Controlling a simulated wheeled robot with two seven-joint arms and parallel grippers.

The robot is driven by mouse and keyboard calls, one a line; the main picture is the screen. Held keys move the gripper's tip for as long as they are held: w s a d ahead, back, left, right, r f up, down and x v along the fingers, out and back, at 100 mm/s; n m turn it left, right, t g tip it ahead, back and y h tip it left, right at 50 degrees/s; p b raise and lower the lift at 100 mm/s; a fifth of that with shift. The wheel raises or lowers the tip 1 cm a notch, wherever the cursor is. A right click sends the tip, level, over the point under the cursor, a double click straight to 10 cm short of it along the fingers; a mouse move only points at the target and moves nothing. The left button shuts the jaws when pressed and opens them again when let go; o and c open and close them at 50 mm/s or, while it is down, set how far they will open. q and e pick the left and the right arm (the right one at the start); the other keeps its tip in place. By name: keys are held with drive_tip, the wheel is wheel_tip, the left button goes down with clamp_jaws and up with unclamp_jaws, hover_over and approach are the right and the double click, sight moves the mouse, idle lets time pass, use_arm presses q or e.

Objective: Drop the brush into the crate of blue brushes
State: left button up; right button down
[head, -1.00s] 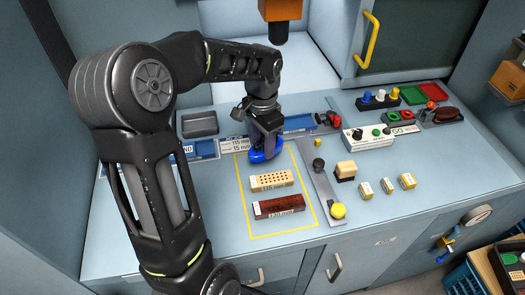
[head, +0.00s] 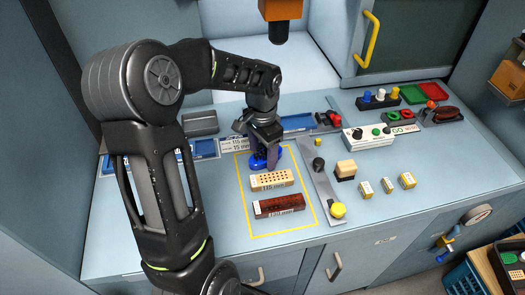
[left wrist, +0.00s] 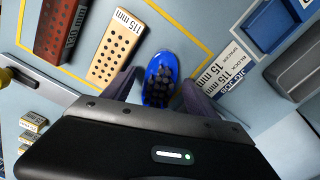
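A blue oval brush (head: 259,163) with a studded face lies at the far end of the yellow-outlined area on the bench. It also shows in the left wrist view (left wrist: 160,78). My left gripper (head: 270,158) is right over it, pointing down. In the left wrist view my left gripper (left wrist: 160,92) is open, one finger on each side of the brush, with a gap visible on both sides. My right gripper is in neither view. A blue crate (head: 462,279) stands at the lower right edge; its contents cannot be made out.
A pale drilled block (head: 271,180) and a dark red block (head: 279,206) lie near the brush. A metal strip with a yellow knob (head: 338,210) runs along the right. Blue trays (head: 298,122) stand behind, and a control box (head: 368,138) is farther right. An orange machine part (head: 278,10) hangs above.

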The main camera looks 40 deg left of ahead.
use_arm(q)
wheel_tip(320, 180, up, 12)
drive_tip(key=shift+r, duration=0.2)
idle(0.5)
idle(0.4)
drive_tip(key=shift+o, duration=0.5)
wheel_tip(320, 180, down, 6)
drive_tip(key=shift+w+r+b, duration=0.1)
drive_tip(key=shift+r+b, duration=0.1)
drive_tip(key=shift+b, duration=0.25)
drive_tip(key=shift+w+f, duration=0.15)
drive_tip(key=shift+f, duration=1.2)
